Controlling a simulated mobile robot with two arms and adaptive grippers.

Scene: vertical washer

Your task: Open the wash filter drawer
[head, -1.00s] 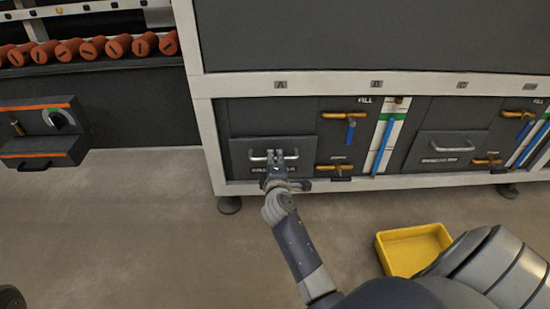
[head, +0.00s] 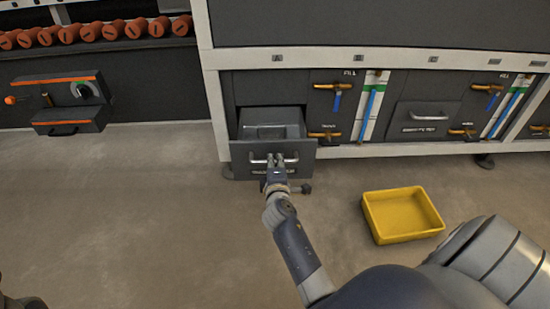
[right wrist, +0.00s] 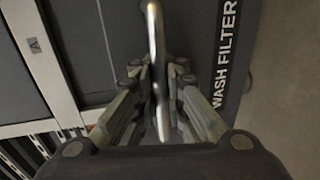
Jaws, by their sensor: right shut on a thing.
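The wash filter drawer (head: 240,152) is the grey drawer under the letter A in the head view. It stands pulled out of the washer front, and its inside shows from above. My right gripper (head: 275,160) is shut on the drawer's bar handle (head: 288,160). In the right wrist view the handle (right wrist: 157,60) runs between the fingers of my right gripper (right wrist: 160,85), beside the WASH FILTER lettering (right wrist: 227,55). My left gripper is not in view.
A yellow tray (head: 368,215) lies on the floor to the right. A second, shut drawer (head: 428,127) is further right on the washer. Orange-handled valves (head: 325,86) are beside the open drawer. The floor left of my arm is clear.

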